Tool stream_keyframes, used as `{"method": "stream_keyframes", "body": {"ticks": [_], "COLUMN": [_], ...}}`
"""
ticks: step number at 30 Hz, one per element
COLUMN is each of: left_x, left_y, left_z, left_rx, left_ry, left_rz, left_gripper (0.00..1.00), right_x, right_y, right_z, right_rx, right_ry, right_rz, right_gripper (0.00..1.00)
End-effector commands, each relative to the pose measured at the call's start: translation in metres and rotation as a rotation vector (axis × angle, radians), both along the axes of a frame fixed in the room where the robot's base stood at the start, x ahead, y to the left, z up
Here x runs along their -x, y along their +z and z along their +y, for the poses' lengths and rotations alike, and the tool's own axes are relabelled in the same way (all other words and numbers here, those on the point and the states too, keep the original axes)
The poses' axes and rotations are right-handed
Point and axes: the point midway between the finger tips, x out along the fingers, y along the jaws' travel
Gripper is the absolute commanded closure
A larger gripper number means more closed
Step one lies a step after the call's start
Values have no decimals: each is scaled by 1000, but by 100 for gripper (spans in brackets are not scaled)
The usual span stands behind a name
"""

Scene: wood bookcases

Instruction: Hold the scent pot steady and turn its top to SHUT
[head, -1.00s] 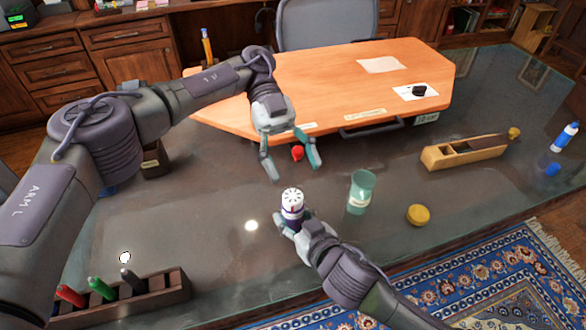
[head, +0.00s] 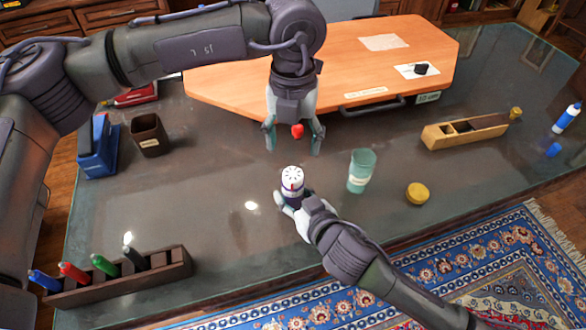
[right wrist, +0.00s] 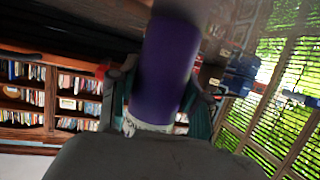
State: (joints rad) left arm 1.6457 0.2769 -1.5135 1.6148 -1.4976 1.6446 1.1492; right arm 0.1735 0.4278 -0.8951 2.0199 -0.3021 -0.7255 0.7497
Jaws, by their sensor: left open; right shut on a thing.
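The scent pot (head: 292,182) stands on the dark glass-topped desk. It has a white slotted top with a small red mark and a purple body, whose side fills the middle of the right wrist view (right wrist: 165,65). My right gripper (head: 291,203) is shut around the pot's body from the near side. My left gripper (head: 293,145) is open and empty, fingers pointing down, above and behind the pot's top and apart from it. A small red thing (head: 297,131) shows between its fingers, further back. Any lettering on the top is too small to read.
A green cup (head: 361,172) and a yellow round lid (head: 417,193) stand right of the pot. A wooden plane (head: 465,132) lies further right. A pen rack (head: 120,279) is at front left. An orange board (head: 240,88) covers the back.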

Motion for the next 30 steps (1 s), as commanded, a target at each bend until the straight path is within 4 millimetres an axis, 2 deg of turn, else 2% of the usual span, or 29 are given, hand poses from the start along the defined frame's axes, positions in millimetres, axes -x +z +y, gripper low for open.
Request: {"method": "stream_keyframes", "body": {"ticks": [1, 6, 12, 17, 25, 26, 30], "left_x": [0, 1, 0, 0, 0, 0, 0], "left_y": [-12, -47, -75, -86, -87, -87, -87], "left_z": [0, 0, 0, 0, 0, 0, 0], "left_rx": [-2, -1, -1, -1, 0, 0, 0], "left_ry": [1, 1, 2, 2, 2, 2, 2], "left_rz": [3, 5, 3, 3, 2, 2, 2], "left_gripper": [31, 31, 31, 31, 31, 33, 56], "right_x": [0, 0, 0, 0, 0, 0, 0], "right_y": [0, 0, 0, 0, 0, 0, 0], "right_z": [0, 0, 0, 0, 0, 0, 0], "right_rx": [0, 0, 0, 0, 0, 0, 0], "right_ry": [0, 0, 0, 0, 0, 0, 0], "right_rz": [-1, -1, -1, -1, -1, -1, -1], "right_gripper": [95, 95, 95, 95, 95, 95, 95]}}
